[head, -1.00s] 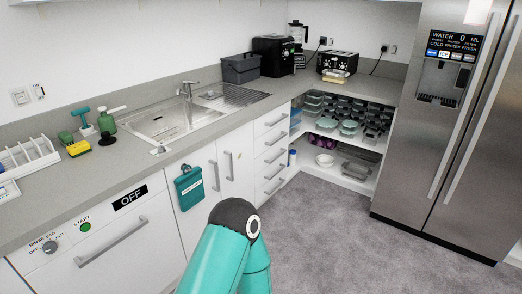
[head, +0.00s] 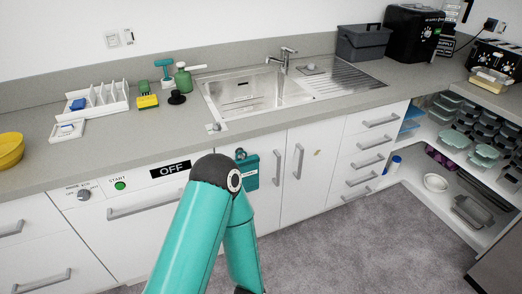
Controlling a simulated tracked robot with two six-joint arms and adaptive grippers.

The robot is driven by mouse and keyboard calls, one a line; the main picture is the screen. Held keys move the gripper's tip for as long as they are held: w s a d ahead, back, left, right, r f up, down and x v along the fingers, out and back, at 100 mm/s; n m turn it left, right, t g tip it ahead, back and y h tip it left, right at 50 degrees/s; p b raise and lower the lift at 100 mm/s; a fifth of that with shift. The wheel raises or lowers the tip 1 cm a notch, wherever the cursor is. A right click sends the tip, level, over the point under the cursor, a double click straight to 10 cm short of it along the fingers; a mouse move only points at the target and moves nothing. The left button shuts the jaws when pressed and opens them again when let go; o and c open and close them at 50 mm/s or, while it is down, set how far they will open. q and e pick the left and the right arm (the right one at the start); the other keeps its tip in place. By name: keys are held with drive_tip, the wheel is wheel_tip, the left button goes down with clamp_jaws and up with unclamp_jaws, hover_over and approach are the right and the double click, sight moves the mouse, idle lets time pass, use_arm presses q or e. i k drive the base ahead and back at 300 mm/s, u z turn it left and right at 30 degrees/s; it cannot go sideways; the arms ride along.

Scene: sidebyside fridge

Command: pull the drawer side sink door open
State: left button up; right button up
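The drawer side sink door (head: 318,180) is the white cabinet door under the right part of the sink, beside the drawer stack. It looks shut. Its vertical bar handle (head: 299,161) is near its left edge. The other sink door (head: 267,205) is to its left and also looks shut, with its own handle (head: 278,168) near the right edge. My teal arm rises from the bottom, bends at a dark elbow and covers part of the cabinets left of the sink doors. Neither gripper shows in the view.
A teal holder (head: 248,174) hangs on the left sink door. Drawers (head: 365,160) with bar handles stand right of the drawer side door. Open shelves (head: 440,135) are further right. The dishwasher (head: 130,225) is left of the sink doors. Grey carpet (head: 345,245) is clear in front.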

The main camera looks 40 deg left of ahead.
sight(312, 149)
drive_tip(key=u, duration=0.55)
drive_tip(key=i, duration=1.1)
drive_tip(key=u, duration=0.65)
drive_tip(key=k, duration=0.65)
drive_tip(key=u, duration=0.2)
drive_tip(key=i, duration=0.75)
drive_tip(key=z, duration=0.1)
